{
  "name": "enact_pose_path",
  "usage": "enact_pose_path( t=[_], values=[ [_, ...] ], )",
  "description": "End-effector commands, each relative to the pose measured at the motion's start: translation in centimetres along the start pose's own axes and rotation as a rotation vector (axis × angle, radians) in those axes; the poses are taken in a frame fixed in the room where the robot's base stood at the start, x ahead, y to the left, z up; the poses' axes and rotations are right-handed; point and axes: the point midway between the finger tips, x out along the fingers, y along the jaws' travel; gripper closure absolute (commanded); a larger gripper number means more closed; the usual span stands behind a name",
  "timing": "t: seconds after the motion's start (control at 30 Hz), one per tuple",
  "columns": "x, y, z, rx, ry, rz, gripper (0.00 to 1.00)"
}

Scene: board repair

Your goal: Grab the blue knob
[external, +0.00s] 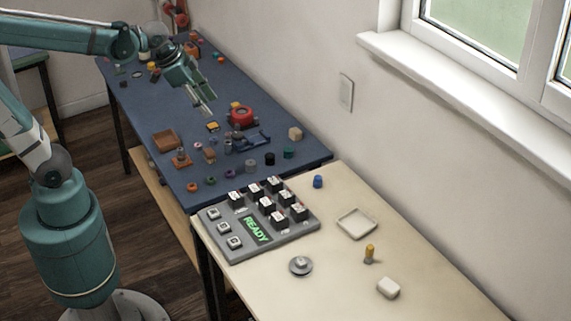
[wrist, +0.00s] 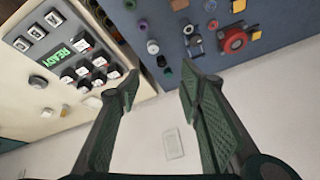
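The blue knob (external: 318,181) is a small blue cylinder. It stands on the cream table, right of the keypad and near the edge of the blue mat, in the external view. I cannot make it out in the wrist view, where my left finger may cover it. My gripper (external: 208,107) hangs above the blue mat, well up and to the left of the knob. In the wrist view my gripper (wrist: 160,78) has its two fingers apart with nothing held between them.
A grey keypad (external: 258,248) reading READY stands left of the knob. A pale tray (external: 356,223), a yellow-topped peg (external: 369,253), a white block (external: 388,288) and a round grey dial (external: 300,265) are nearby. The blue mat (external: 140,112) holds many small parts. A wall runs behind.

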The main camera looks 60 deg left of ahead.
Motion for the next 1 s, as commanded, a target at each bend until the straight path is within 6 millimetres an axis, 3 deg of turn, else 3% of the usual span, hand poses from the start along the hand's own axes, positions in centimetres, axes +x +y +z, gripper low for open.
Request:
enact_pose_path(
  t=[0.47, 1.0],
  values=[
    [2.9, 0.3, -7.3, 0.258, -0.071, 0.06, 0.63],
    [8.3, 1.8, -14.4, 0.552, -0.14, 0.143, 0.63]
  ],
)
